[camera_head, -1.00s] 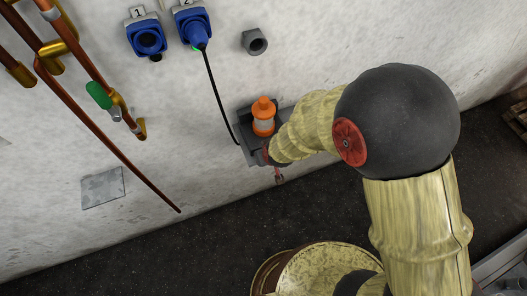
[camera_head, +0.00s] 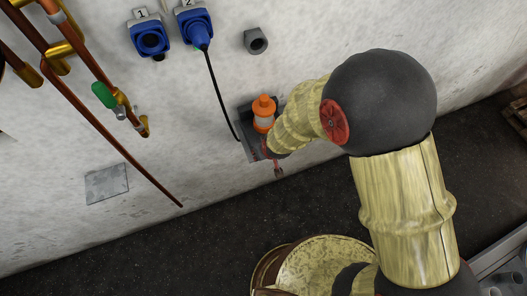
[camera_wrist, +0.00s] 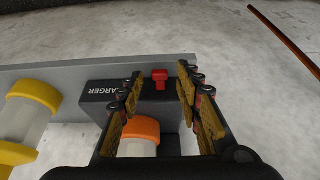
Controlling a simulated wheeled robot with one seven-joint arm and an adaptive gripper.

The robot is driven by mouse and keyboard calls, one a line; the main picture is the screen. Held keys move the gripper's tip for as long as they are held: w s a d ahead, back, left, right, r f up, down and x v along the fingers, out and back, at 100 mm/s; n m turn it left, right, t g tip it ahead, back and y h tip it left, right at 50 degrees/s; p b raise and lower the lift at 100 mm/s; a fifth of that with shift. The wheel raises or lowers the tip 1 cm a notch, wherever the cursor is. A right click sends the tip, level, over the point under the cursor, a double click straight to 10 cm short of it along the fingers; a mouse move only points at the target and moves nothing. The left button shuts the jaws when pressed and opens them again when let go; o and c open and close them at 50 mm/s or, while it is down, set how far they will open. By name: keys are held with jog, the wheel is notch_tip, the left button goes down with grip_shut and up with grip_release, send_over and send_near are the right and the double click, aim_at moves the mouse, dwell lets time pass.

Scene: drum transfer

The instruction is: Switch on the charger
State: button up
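The charger (camera_wrist: 100,92) is a dark box on a grey plate, with its name lettered on its face. A small red switch (camera_wrist: 160,77) stands out from it. In the wrist view my gripper (camera_wrist: 160,86) is open, with one finger on each side of the red switch; I cannot tell whether they touch it. An orange-capped clear container (camera_wrist: 143,130) shows between the fingers, nearer the camera. The switch is hidden there.
A black cable runs from the blue socket 2 (camera_head: 194,22) down to the charger. Blue socket 1 (camera_head: 149,38) has no plug. Copper pipes (camera_head: 110,140) run along the wall at left. A yellow-capped clear container (camera_wrist: 25,115) is left of my gripper.

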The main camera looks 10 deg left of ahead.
jog(key=v, duration=0.7)
jog(key=shift+r, duration=0.15)
dwell(0.3)
jog(key=shift+d, duration=0.1)
